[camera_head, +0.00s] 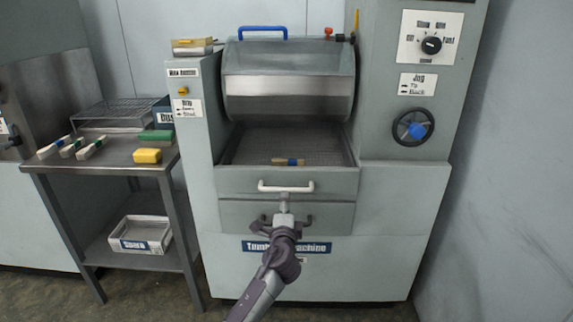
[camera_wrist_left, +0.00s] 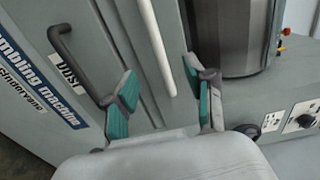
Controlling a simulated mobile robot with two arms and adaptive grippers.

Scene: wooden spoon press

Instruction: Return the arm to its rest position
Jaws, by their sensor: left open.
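My left gripper (camera_head: 284,208) is in front of the drawers of the tumbling machine (camera_head: 400,220). It is open and empty, with teal pads on its two fingers in the left wrist view (camera_wrist_left: 160,80). The white handle (camera_head: 286,186) of the upper drawer is close beyond the fingers; in the left wrist view the handle (camera_wrist_left: 156,45) shows between them, not gripped. The dark handle (camera_wrist_left: 70,60) of the lower drawer is beside the left finger in that view. My left arm reaches up from the bottom of the head view. My right gripper is not in view.
A wooden piece (camera_head: 288,162) lies on the mesh below the drum (camera_head: 285,95). A metal side table (camera_head: 110,158) at left holds several brushes, a yellow block (camera_head: 147,156) and a green block (camera_head: 157,135). A white bin (camera_head: 140,235) sits on its lower shelf.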

